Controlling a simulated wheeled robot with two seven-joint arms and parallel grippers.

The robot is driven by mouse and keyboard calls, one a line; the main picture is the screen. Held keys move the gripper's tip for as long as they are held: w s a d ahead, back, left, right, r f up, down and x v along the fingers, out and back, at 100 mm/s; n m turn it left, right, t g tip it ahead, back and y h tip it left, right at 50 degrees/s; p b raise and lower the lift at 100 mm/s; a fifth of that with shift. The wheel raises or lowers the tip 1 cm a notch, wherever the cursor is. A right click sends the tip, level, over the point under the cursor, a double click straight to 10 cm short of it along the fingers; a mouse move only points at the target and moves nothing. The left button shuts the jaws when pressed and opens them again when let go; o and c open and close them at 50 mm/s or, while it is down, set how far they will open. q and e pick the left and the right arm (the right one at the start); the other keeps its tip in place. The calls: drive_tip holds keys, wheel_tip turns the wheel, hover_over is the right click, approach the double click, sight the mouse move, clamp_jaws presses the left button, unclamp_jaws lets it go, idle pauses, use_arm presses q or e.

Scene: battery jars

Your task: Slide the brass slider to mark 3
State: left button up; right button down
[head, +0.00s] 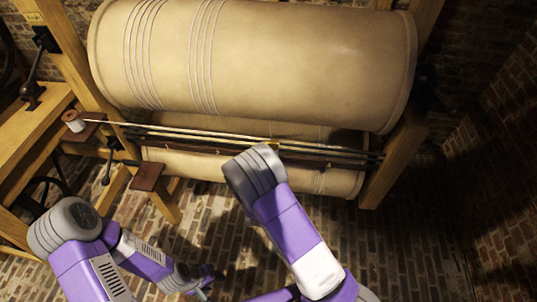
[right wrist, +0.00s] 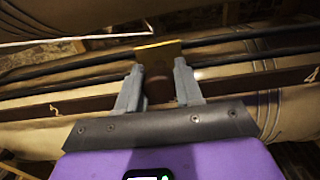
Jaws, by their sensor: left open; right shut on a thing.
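The brass slider (right wrist: 158,52) is an upright yellow plate on the dark rods, with a dark brown knob (right wrist: 158,90) in front. In the right wrist view my right gripper (right wrist: 158,88) is shut on that knob, one finger on each side. In the head view only a sliver of the brass (head: 272,143) shows past my right wrist, right of the rail's middle. My left gripper (head: 204,287) is open and empty, low over the brick floor.
Two large tan rollers, an upper one (head: 300,50) and a lower one (head: 185,165), lie behind the rods in a wooden frame. A crank (head: 108,160) hangs below. Brick floor (head: 410,250) is clear at right.

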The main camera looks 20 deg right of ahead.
drive_tip(key=shift+s+d+r, duration=0.1)
drive_tip(key=shift+s+d, duration=0.05)
drive_tip(key=shift+d, duration=0.25)
drive_tip(key=c, duration=0.8)
unclamp_jaws()
drive_tip(key=shift+o, duration=0.2)
drive_tip(key=p+v, duration=0.1)
drive_tip(key=v, duration=0.6)
drive_tip(key=shift+s, duration=0.25)
drive_tip(key=shift+a, duration=0.1)
